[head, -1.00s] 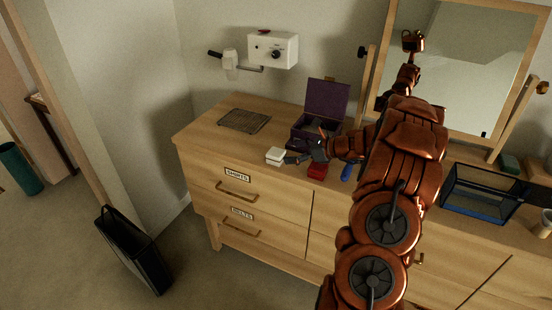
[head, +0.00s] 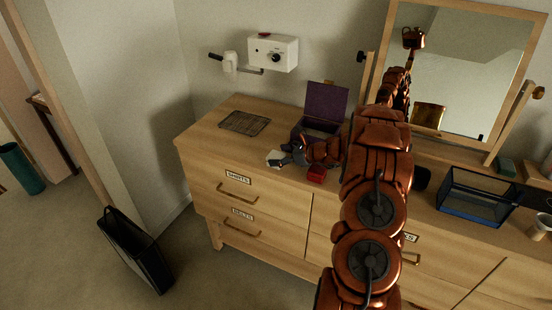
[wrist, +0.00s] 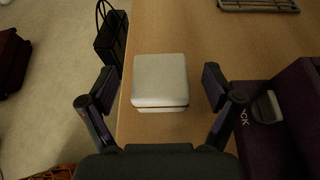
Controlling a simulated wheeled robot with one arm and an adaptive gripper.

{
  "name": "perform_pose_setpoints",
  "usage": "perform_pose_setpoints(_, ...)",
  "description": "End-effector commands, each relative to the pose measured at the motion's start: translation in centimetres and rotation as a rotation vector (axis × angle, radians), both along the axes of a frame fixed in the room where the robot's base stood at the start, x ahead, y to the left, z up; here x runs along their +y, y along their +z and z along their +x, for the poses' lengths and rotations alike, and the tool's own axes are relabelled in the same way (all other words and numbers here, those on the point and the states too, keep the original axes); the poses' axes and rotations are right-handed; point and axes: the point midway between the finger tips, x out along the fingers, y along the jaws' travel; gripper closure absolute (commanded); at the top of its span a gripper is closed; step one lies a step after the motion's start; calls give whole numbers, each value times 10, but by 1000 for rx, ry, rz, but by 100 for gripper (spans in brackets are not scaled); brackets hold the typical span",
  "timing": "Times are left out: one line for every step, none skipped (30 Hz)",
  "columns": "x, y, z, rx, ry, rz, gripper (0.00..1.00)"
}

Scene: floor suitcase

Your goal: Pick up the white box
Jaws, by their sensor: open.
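The white box (wrist: 160,80) is a small box with a rounded lid, on the dresser top near its front edge. In the wrist view it sits in front of and between the two spread fingers of my gripper (wrist: 158,92), with a gap on each side. My gripper is open and empty. In the head view my gripper (head: 287,152) is over the front of the dresser, at the white box (head: 273,159), and hides part of it.
An open purple box (head: 325,103) stands close behind and right of my gripper. A red box (head: 317,174) lies to the right at the front edge. A wire rack (head: 245,123) lies at the back left. A black bag (head: 135,250) stands on the floor.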

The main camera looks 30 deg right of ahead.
Motion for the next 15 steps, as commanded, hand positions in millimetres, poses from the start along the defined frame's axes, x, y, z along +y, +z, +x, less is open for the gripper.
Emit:
perform_pose_setpoints(0,0,0,0,0,0,10)
perform_pose_setpoints(0,0,0,0,0,0,10)
perform_pose_setpoints(0,0,0,0,0,0,10)
perform_pose_setpoints(0,0,0,0,0,0,10)
perform_pose_setpoints(0,0,0,0,0,0,10)
perform_pose_setpoints(0,0,0,0,0,-1,11)
perform_pose_setpoints(0,0,0,0,0,-1,15)
perform_pose_setpoints(0,0,0,0,0,-1,18)
perform_pose_setpoints(0,-1,0,0,0,-1,22)
perform_pose_setpoints(0,-1,0,0,0,-1,25)
perform_pose_setpoints(0,-1,0,0,0,-1,28)
perform_pose_setpoints(0,-1,0,1,1,-1,32)
perform_pose_setpoints(0,-1,0,1,1,-1,35)
perform_pose_setpoints(0,-1,0,1,1,-1,39)
perform_pose_setpoints(0,-1,0,1,1,-1,43)
